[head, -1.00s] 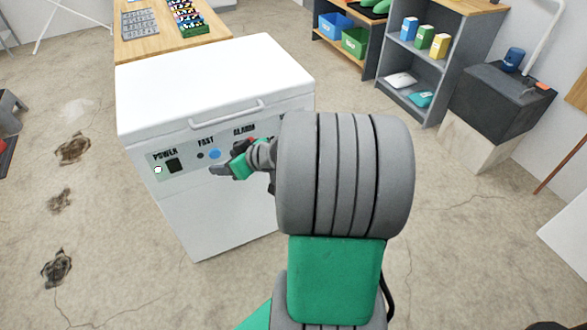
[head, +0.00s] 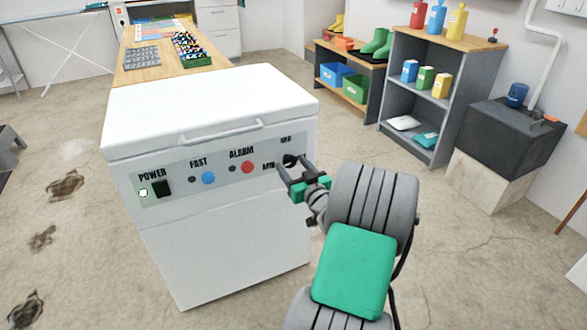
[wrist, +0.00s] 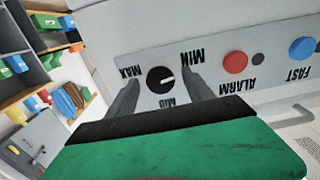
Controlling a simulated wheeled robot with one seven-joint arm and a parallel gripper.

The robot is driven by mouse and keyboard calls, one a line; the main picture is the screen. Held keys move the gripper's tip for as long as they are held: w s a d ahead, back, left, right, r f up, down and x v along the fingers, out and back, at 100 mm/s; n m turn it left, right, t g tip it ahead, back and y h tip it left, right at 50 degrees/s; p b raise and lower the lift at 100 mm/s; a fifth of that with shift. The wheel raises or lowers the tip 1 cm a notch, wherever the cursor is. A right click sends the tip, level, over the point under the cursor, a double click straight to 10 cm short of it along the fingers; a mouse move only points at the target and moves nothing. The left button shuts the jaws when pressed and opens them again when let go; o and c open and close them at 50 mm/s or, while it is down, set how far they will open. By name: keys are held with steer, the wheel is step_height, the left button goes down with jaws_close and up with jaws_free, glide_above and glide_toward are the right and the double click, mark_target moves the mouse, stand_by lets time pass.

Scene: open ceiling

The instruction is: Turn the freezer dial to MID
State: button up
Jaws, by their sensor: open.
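The white freezer (head: 230,230) stands in front of me with a grey control strip on its front. Its black dial (head: 290,160) is at the strip's right end, partly hidden by my gripper (head: 294,169) in the head view. In the wrist view the picture is upside down and the dial (wrist: 160,80) shows a white mark pointing right, roughly toward the MIN label (wrist: 193,57). The MID label (wrist: 168,103) is below the dial and the MAX label (wrist: 130,72) is to its left. My gripper is open, with one finger on each side of the dial; contact cannot be told.
Beside the dial on the strip are a red alarm button (head: 247,167), a blue fast button (head: 208,178) and a black power switch (head: 162,189). The lid handle (head: 222,132) juts out above. A grey shelf (head: 435,90) stands behind to the right. Floor right of the freezer is open.

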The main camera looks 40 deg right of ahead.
jaws_close()
stand_by(0.7)
